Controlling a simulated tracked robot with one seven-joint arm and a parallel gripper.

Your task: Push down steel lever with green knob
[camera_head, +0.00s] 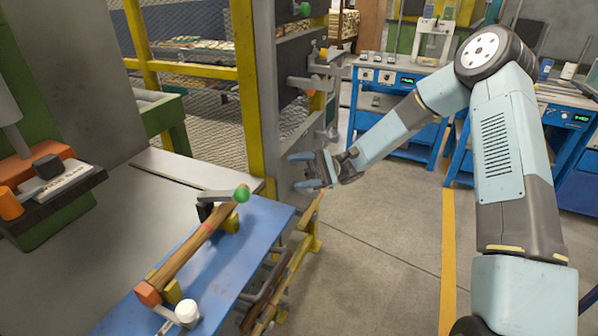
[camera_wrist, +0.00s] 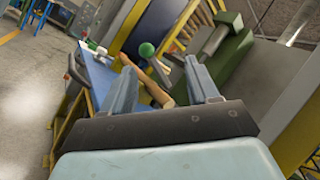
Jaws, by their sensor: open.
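The steel lever (camera_head: 213,197) with a round green knob (camera_head: 241,194) sits at the far end of the blue bench top (camera_head: 262,222), roughly level. A turned wooden piece (camera_head: 192,246) lies along the bench beside it. My gripper (camera_head: 294,171) is open and empty, to the right of the knob in the head view and apart from it. In the wrist view, the green knob (camera_wrist: 147,49) shows beyond and between my spread fingers (camera_wrist: 160,75). The lever's arm is hard to make out there.
A white knob (camera_head: 187,311) and an orange block (camera_head: 148,293) are at the near end of the bench. A yellow post (camera_head: 248,90) and a mesh fence (camera_head: 200,80) stand behind. Another green knob (camera_head: 304,9) is on a wall panel.

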